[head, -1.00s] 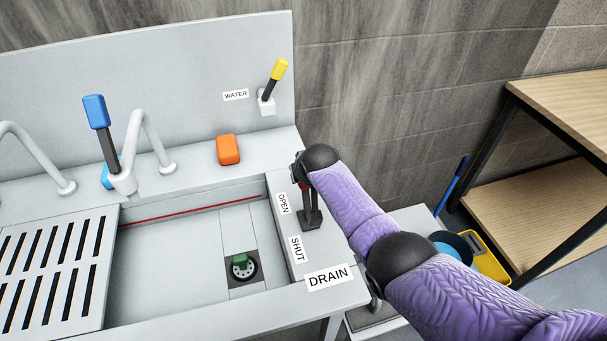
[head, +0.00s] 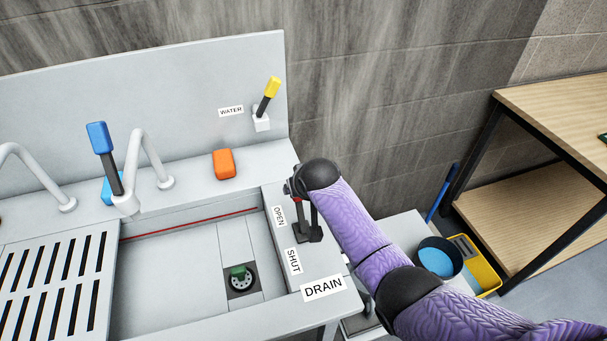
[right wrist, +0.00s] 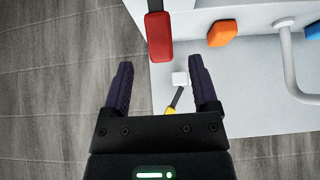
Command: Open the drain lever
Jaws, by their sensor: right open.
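The drain lever (head: 303,218) stands on the sink's right rim beside the OPEN (head: 278,215) and SHUT (head: 293,261) labels. Its dark stem rises from a dark base, and its red grip (head: 297,201) is mostly hidden by my right gripper (head: 292,187). In the right wrist view the red grip (right wrist: 159,38) comes in from the top. Its end appears between the two fingertips of my right gripper (right wrist: 160,62), which is open with a gap on both sides. I cannot tell whether it touches the grip. My left gripper is not in view.
The DRAIN label (head: 323,289) is on the front rim. The green drain plug (head: 238,272) is in the basin. A yellow water lever (head: 269,93), an orange block (head: 224,163) and a blue-handled lever (head: 100,140) stand behind. A wooden shelf (head: 560,100) is at right.

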